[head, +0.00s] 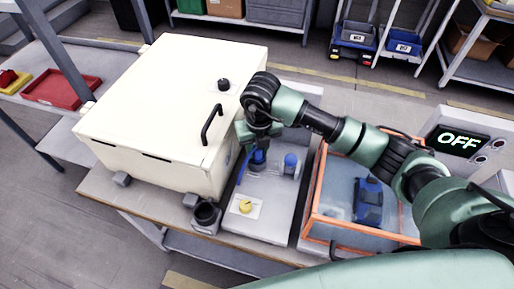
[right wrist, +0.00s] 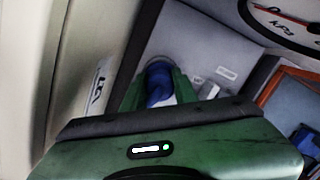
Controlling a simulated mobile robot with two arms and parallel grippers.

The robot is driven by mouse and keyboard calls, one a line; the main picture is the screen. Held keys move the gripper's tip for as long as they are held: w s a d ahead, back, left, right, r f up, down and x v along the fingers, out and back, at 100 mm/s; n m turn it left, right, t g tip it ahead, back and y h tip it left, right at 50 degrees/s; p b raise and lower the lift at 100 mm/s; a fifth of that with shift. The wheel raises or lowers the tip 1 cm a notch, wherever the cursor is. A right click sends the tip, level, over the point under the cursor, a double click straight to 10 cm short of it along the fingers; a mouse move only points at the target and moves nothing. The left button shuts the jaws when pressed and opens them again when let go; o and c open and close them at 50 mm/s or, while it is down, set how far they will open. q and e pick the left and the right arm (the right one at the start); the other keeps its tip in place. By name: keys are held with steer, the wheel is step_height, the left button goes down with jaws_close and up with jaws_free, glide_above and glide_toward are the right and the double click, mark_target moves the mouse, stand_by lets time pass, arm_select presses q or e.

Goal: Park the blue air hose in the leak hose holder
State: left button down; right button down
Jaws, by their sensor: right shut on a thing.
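My right gripper (head: 258,146) points down over the grey panel beside the white box, shut on the blue air hose (head: 259,157). In the right wrist view the blue hose end (right wrist: 158,84) sits between the two green fingers. A thin blue length of hose (head: 243,166) shows just left of the gripper. A second blue-topped fitting (head: 290,163) stands right of the gripper on the panel. I cannot tell for sure which part is the leak hose holder; a dark round cup (head: 206,214) is at the panel's front left. My left gripper is not in view.
The white box (head: 165,105) with a black handle stands close left of the gripper. A yellow knob (head: 245,206) is on the panel's front. An orange-edged clear case (head: 335,236) stands to the right. A gauge (right wrist: 290,22) is near in the wrist view.

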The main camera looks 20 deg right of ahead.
steer(key=shift+f, duration=0.1)
steer(key=c, duration=1)
jaws_free()
steer(key=r, duration=0.2)
steer(key=r+b, duration=0.1)
steer(key=r, duration=0.2)
steer(key=s+r, duration=0.1)
steer(key=r, duration=0.1)
steer(key=shift+r+b, duration=0.3)
steer(key=shift+r, duration=0.05)
steer(key=shift+r, duration=0.1)
